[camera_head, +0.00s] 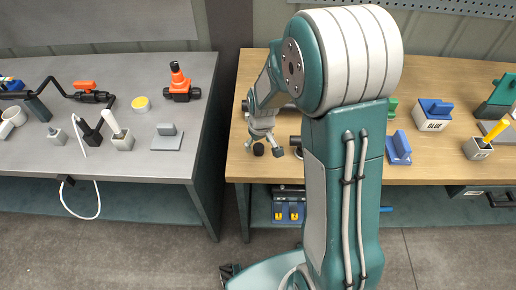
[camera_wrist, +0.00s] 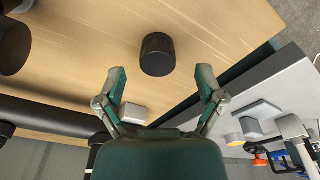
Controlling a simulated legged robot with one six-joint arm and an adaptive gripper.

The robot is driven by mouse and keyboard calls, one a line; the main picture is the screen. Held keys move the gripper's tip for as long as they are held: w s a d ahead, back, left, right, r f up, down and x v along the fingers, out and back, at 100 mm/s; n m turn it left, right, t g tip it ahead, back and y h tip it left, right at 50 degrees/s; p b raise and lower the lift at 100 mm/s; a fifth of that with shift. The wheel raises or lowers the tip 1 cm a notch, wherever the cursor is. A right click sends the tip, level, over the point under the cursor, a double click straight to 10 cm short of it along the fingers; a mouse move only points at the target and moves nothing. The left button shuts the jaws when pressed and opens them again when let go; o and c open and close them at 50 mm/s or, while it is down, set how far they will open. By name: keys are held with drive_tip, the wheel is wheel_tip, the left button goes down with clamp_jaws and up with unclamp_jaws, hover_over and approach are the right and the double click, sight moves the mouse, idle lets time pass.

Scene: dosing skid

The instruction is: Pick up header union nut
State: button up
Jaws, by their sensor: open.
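A short black cylinder, which looks like the header union nut (camera_wrist: 157,54), stands upright on the wooden bench. In the wrist view my gripper (camera_wrist: 162,78) is open and empty. Its two fingers are spread wide, and the nut lies ahead of the gap between them, apart from both. I cannot tell the exact height of the fingertips above the bench.
A dark pipe (camera_wrist: 50,115) runs along the left of the wrist view, beside the wooden bench (camera_wrist: 90,40). A pale block (camera_wrist: 133,113) shows behind the left finger. A gap separates the grey bench (camera_head: 200,75). My arm hides the wooden bench's middle. Blue and green parts stand right.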

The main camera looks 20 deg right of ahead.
drive_tip(key=shift+w+a+f, duration=0.1)
drive_tip(key=shift+f, duration=0.5)
drive_tip(key=shift+w+a+f, duration=0.1)
drive_tip(key=shift+f, duration=0.45)
drive_tip(key=shift+d+f, duration=0.15)
drive_tip(key=shift+d, duration=0.2)
drive_tip(key=c, duration=0.9)
drive_tip(key=shift+a, duration=0.15)
drive_tip(key=shift+c, duration=0.7)
